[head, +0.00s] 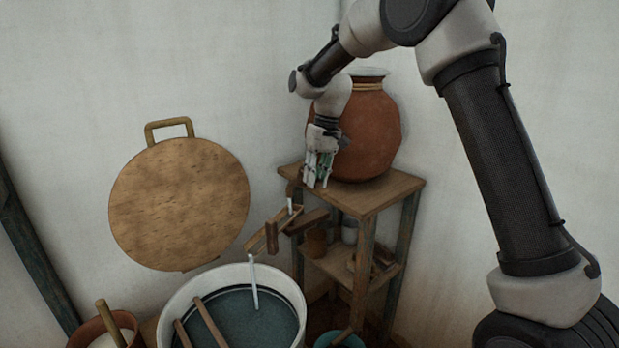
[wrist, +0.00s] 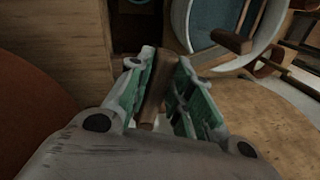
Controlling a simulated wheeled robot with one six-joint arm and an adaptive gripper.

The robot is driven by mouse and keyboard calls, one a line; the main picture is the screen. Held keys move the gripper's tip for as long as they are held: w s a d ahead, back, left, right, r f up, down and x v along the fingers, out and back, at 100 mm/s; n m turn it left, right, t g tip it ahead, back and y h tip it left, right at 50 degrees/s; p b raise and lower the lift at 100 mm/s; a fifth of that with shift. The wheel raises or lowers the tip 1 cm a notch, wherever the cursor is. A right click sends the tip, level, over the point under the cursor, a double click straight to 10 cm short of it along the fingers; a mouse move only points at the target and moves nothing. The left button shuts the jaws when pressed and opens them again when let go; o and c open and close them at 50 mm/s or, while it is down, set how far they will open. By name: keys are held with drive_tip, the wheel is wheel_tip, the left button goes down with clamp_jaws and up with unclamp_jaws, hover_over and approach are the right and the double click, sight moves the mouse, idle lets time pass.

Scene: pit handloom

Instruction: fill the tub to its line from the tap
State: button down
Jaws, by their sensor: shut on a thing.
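The white tub (head: 171,312) stands low in the head view with dark blue-grey water (head: 240,325) in it. A dark line runs around its inner wall below the rim, close above the water; the exact gap is hard to tell. A pale stream (head: 254,285) falls into the tub, and a short pale streak (head: 290,205) shows above a wooden trough (head: 284,222). A big clay pot (head: 372,130) sits on a wooden stand. My gripper (head: 318,182) is at its front left. In the wrist view it is shut on a brown wooden tap handle (wrist: 158,85).
The wooden stand (head: 395,190) has a lower shelf with small pots. A round wooden board (head: 180,205) is on the wall. A clay bowl (head: 130,325) and a teal bowl (head: 340,340) flank the tub. Two wooden sticks (head: 210,322) cross the tub's edge.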

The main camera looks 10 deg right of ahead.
drive_tip(key=shift+w+d+n, duration=0.25)
drive_tip(key=shift+d+n, duration=0.15)
drive_tip(key=shift+n, duration=0.25)
drive_tip(key=shift+w+d+n, duration=0.2)
drive_tip(key=shift+d+n, duration=0.15)
drive_tip(key=shift+n, duration=0.3)
drive_tip(key=c, duration=1.3)
unclamp_jaws()
drive_tip(key=shift+d, duration=0.1)
drive_tip(key=r, duration=0.4)
drive_tip(key=w+d+r, duration=0.1)
drive_tip(key=r, duration=0.3)
drive_tip(key=d+r, duration=0.1)
drive_tip(key=r, duration=0.2)
drive_tip(key=shift+w+r, duration=0.2)
drive_tip(key=shift+r, duration=0.2)
